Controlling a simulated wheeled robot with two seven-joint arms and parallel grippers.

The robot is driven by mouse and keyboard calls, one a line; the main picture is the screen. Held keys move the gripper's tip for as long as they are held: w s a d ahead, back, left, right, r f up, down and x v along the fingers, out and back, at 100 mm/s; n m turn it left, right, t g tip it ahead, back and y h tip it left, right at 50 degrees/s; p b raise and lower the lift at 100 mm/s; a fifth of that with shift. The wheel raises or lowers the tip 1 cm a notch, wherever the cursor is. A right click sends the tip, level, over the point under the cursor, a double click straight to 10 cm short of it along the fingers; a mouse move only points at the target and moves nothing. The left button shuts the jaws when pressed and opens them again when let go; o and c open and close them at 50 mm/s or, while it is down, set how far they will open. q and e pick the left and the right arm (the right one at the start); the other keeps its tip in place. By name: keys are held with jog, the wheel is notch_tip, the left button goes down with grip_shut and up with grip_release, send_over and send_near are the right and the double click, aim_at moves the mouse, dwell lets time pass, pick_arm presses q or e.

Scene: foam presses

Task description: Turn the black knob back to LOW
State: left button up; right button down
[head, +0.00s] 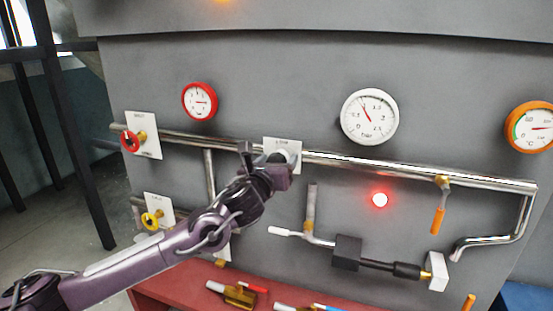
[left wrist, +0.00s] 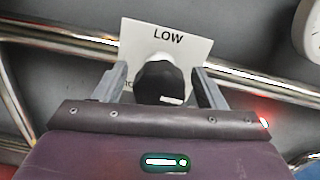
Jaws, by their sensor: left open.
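The black knob (left wrist: 160,82) sits in front of a white plate (left wrist: 196,48) marked LOW at its top, in the left wrist view. A small white mark shows low on the knob's face. My left gripper (left wrist: 160,84) is open, with one finger on each side of the knob and a gap visible on both sides. In the head view the left gripper (head: 265,160) covers the knob, and only part of the white plate (head: 289,147) shows. My right gripper is not in view.
A chrome pipe (head: 420,174) runs across the grey panel behind the plate. Gauges (head: 369,117) hang above, and a red lamp (head: 380,200) glows. Brass parts (head: 238,296) lie on the red shelf (head: 180,292).

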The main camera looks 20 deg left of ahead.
pick_arm(q)
jog(key=c, duration=1)
jog(key=shift+f, duration=0.1)
